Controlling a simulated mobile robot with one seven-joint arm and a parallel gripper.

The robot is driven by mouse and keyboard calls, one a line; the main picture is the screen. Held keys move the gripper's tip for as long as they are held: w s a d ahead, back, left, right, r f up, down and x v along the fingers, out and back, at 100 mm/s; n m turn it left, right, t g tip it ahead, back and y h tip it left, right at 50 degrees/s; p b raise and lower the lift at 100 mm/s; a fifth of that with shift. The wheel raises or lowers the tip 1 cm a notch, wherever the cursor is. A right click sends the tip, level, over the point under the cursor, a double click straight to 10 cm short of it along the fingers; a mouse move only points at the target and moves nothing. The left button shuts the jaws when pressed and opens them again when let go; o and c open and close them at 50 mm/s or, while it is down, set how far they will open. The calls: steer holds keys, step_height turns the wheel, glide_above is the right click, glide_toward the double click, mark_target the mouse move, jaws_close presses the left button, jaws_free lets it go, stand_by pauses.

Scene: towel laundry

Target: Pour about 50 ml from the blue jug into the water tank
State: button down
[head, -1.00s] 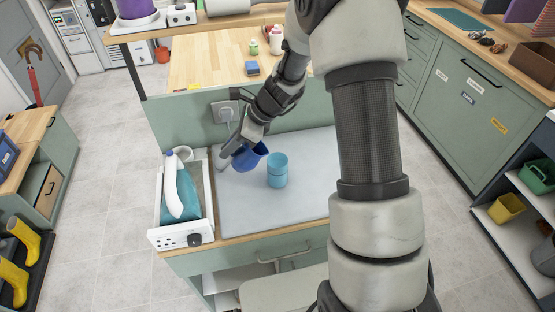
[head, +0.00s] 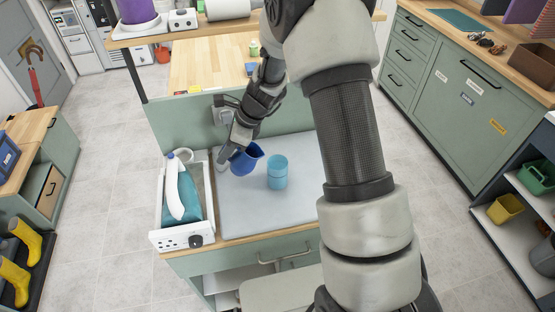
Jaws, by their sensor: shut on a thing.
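The dark blue jug (head: 246,161) is held just above the grey work surface, left of the light-blue container. It looks close to upright, with its lip toward the right. My gripper (head: 230,157) is shut on the jug at its left side; the exact grip is small and partly hidden. A light-blue, see-through cylinder, which looks like the water tank (head: 277,174), stands upright on the grey surface. A small gap shows between jug and tank. I cannot make out the water level in either.
A socket with a plug (head: 224,112) is on the green panel behind. The front of the surface is clear.

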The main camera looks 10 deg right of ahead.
steer(key=a+f+h, duration=0.2)
steer(key=a+f+g+h, duration=0.1)
steer(key=shift+w+f+h, duration=0.3)
steer(key=shift+f, duration=0.1)
steer(key=shift+w+a+f+g+h, duration=0.15)
steer(key=shift+a+f+h, duration=0.1)
steer(key=shift+f+h, duration=0.25)
steer(key=shift+w+a+f+g+h, duration=0.1)
steer(key=shift+a+f+g+h, duration=0.1)
steer(key=shift+f+h, duration=0.3)
steer(key=shift+s+r, duration=0.1)
